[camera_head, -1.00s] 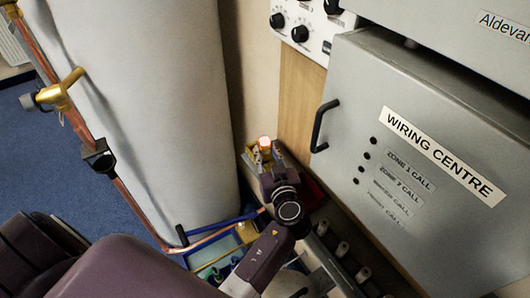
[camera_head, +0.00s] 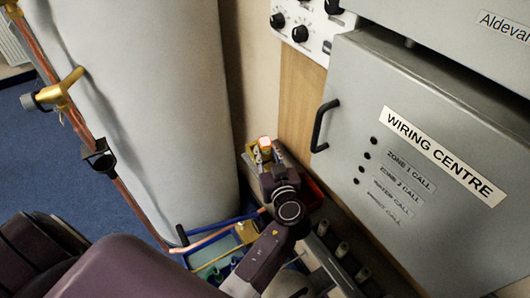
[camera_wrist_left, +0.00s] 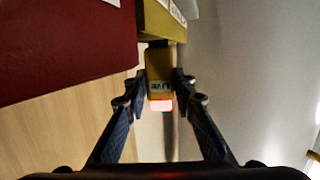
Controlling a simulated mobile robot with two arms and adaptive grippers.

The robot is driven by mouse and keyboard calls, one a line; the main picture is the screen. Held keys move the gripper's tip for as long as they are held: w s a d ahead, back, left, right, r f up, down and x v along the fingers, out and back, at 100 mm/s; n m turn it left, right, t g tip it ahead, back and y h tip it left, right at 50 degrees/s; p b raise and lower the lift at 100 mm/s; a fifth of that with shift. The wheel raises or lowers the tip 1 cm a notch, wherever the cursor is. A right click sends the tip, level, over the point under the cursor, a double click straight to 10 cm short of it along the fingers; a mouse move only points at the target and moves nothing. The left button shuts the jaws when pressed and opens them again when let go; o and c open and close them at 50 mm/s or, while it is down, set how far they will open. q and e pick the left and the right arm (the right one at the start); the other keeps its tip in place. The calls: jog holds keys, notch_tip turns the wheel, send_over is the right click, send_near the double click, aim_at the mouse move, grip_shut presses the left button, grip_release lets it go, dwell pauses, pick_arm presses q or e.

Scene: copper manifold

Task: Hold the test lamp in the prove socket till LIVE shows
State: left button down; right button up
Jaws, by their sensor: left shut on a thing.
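The yellow test lamp (camera_wrist_left: 160,66) is between my left fingertips (camera_wrist_left: 160,88) in the left wrist view. A label on it reads LIVE, upside down, and its near end glows red. My left gripper is shut on it. The far end of the lamp meets a yellow block (camera_wrist_left: 163,24), probably the prove unit; the contact itself is hidden. In the head view my left gripper (camera_head: 268,164) is low in the middle, with the lamp's orange end (camera_head: 264,142) showing at its tip. My right gripper is not in view.
The grey wiring centre cabinet (camera_head: 445,130) with a black handle (camera_head: 322,126) stands close on the right. A large grey cylinder (camera_head: 165,110) and copper pipe (camera_head: 75,120) stand on the left. A blue tray (camera_head: 205,249) lies below. A red surface (camera_wrist_left: 65,50) shows in the wrist view.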

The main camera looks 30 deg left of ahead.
pick_arm(q)
jog(key=shift+r, duration=0.1)
jog(key=shift+d+r+p, duration=0.1)
jog(key=shift+r+p, duration=1.1)
jog(key=shift+r, duration=1.05)
